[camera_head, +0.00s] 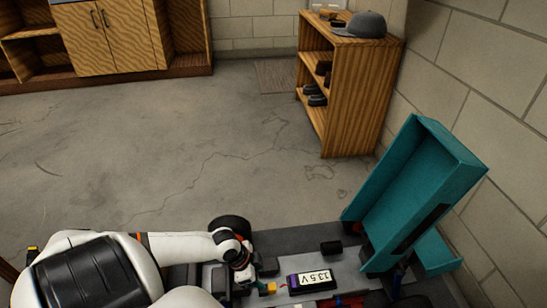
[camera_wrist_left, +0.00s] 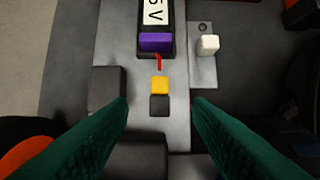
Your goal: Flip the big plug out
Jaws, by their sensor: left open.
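A small yellow plug (camera_wrist_left: 160,85) sits against a black block (camera_wrist_left: 160,106) on the grey chassis, with a red wire running up to the battery's purple end. The yellow plug also shows in the head view (camera_head: 271,287), beside the battery (camera_head: 312,280), which is labelled 13.5 V. A white plug (camera_wrist_left: 208,44) stands to the right in the wrist view. My left gripper (camera_wrist_left: 160,112) is open, its dark green fingers apart on either side of the black block, below the yellow plug in the picture. My right gripper is not in view.
The car chassis (camera_head: 285,243) spreads along the bottom of the head view, with a black wheel (camera_head: 230,226) at its far edge. A teal body shell (camera_head: 440,165) stands raised at the right. A wooden shelf (camera_head: 358,90) stands behind. Dark blocks lie near the left gripper.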

